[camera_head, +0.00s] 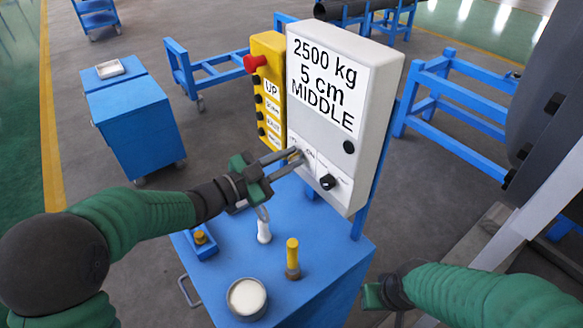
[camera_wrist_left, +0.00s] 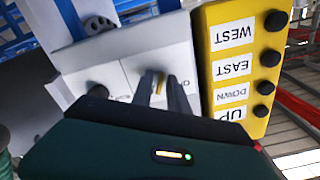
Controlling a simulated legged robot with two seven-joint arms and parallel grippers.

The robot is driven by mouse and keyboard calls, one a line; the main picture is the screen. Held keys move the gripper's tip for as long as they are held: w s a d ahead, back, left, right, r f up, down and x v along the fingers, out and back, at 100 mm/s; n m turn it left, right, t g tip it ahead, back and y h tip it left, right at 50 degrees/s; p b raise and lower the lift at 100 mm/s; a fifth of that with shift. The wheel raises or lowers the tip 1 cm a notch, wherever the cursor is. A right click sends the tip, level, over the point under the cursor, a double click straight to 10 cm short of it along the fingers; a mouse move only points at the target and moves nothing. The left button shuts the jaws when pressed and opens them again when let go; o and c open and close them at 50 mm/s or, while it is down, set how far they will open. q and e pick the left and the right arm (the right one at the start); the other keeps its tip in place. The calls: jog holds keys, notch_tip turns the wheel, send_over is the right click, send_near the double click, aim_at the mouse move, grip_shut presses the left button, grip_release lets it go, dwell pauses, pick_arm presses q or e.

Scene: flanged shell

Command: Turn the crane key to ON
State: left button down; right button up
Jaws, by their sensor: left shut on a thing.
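The white control box (camera_head: 362,108) stands on the blue cabinet, its sign reading "2500 kg, 5 cm, MIDDLE". My left gripper (camera_head: 297,156) reaches its lower left panel, where small labels are partly hidden by the fingers. The key's exact ON or OFF position is too small to read. My right gripper (camera_head: 376,294) is low at right, apart from the box; its jaws are not clear.
A yellow pendant (camera_head: 268,95) with a red button (camera_head: 255,63) and black buttons adjoins the box. A black knob (camera_head: 327,182) sits right of the key. The blue cabinet (camera_head: 325,240) carries a round dish (camera_head: 246,298) and a yellow-topped post (camera_head: 292,255).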

pick_arm(q)
jog(key=shift+f+m+b, duration=0.15)
jog(key=shift+m+b, duration=1.25)
jog(key=shift+m, duration=0.2)
jog(key=c, duration=1.7)
grip_release()
jog(key=shift+o, duration=0.5)
jog(key=shift+s+a, duration=0.25)
jog(key=v, duration=1.7)
jog(key=shift+w, duration=0.1)
